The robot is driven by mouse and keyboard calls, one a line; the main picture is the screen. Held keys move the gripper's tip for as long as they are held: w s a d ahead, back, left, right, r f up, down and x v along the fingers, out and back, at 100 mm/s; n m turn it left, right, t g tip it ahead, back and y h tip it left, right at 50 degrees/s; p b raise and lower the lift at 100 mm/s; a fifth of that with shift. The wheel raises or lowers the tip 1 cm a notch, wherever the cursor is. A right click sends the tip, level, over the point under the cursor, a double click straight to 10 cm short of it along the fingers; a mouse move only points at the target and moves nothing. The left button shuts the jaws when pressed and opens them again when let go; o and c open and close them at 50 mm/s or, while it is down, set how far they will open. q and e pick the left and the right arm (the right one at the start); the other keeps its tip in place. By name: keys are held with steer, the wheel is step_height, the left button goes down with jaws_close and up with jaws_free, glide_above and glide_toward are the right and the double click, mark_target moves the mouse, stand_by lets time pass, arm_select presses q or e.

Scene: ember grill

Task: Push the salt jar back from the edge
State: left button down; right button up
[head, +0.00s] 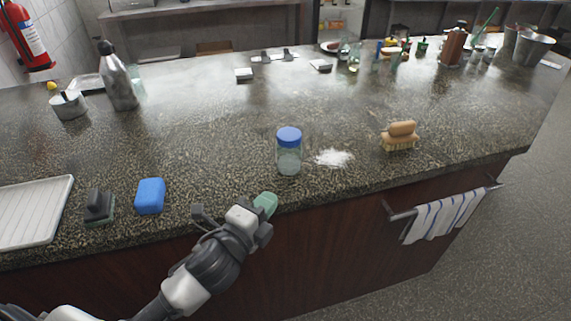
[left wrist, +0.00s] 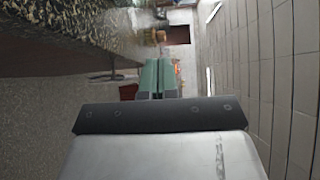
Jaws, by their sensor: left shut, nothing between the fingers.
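The salt jar (head: 288,152) is clear glass with a blue lid. It stands upright near the front edge of the speckled stone counter (head: 215,135), with a spill of white salt (head: 334,158) to its right. My left gripper (head: 266,203) has green fingertips and is shut and empty. In the head view it is at the counter's front edge, below and slightly left of the jar, apart from it. The left wrist view shows the closed green fingers (left wrist: 158,77) beside the counter edge; I cannot make out the jar there. My right gripper is not in view.
A blue sponge (head: 150,196), a dark scrubber (head: 99,207) and a white tray (head: 35,212) lie to the left. A wooden brush (head: 399,137) lies to the right. The counter behind the jar is clear. A striped towel (head: 445,215) hangs on a front rail.

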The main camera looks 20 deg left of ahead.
arm_select(q)
steer(key=p, duration=0.2)
glide_toward(292, 157)
steer(key=w+d, duration=0.1)
steer(key=d, duration=0.1)
steer(key=w+d, duration=0.1)
steer(key=shift+w+d+r, duration=0.2)
steer(key=shift+w+r, duration=0.05)
steer(key=shift+w, duration=0.1)
steer(key=w, duration=0.1)
steer(key=w+a, duration=0.1)
steer(key=w, duration=0.1)
steer(key=shift+a, duration=0.15)
steer(key=shift+w+a+f+p, duration=0.15)
steer(key=shift+w+a+p, duration=0.15)
steer(key=shift+w, duration=0.2)
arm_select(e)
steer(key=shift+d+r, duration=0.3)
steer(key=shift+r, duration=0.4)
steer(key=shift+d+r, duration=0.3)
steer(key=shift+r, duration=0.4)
